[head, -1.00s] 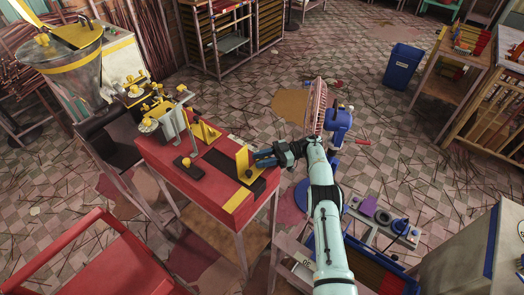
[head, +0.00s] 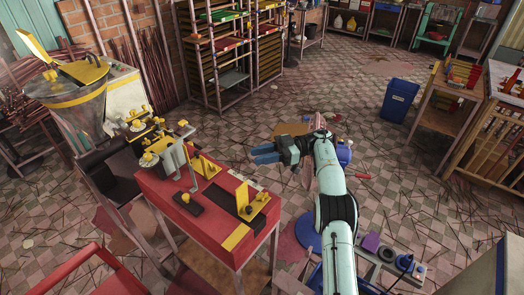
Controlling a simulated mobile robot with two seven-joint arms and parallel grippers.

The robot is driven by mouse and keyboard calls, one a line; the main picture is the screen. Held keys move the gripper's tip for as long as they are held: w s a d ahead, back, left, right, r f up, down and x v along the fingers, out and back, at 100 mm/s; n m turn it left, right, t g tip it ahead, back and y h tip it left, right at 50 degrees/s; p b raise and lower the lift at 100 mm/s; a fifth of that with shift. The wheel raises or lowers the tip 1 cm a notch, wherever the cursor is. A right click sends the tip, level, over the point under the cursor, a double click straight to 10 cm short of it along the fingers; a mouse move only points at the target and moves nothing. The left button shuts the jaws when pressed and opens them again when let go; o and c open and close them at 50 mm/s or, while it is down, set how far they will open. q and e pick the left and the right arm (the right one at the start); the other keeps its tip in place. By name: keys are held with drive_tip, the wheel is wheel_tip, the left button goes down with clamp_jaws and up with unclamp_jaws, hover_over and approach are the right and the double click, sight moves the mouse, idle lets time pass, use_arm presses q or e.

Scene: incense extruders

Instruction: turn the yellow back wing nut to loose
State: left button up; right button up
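The extruder (head: 170,150) stands behind and left of the red-topped table, with several small yellow knobs and nuts on it. One yellow nut (head: 136,124) sits toward its back, but the nuts are too small to tell which is the back wing nut or how tight it is. My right gripper (head: 257,155) is in the air beyond the right edge of the red table, pointing left. Its two blue fingers look slightly apart with nothing between them. It is well apart from the extruder. My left gripper is not in view.
The red table (head: 215,225) carries a yellow upright bracket (head: 243,198) and a small dark block with a yellow knob (head: 187,201). A steel hopper (head: 75,95) stands at left. A blue bin (head: 399,100) stands at right. Sticks litter the floor.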

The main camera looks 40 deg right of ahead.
drive_tip(key=shift+r, duration=0.45)
drive_tip(key=shift+o, duration=0.3)
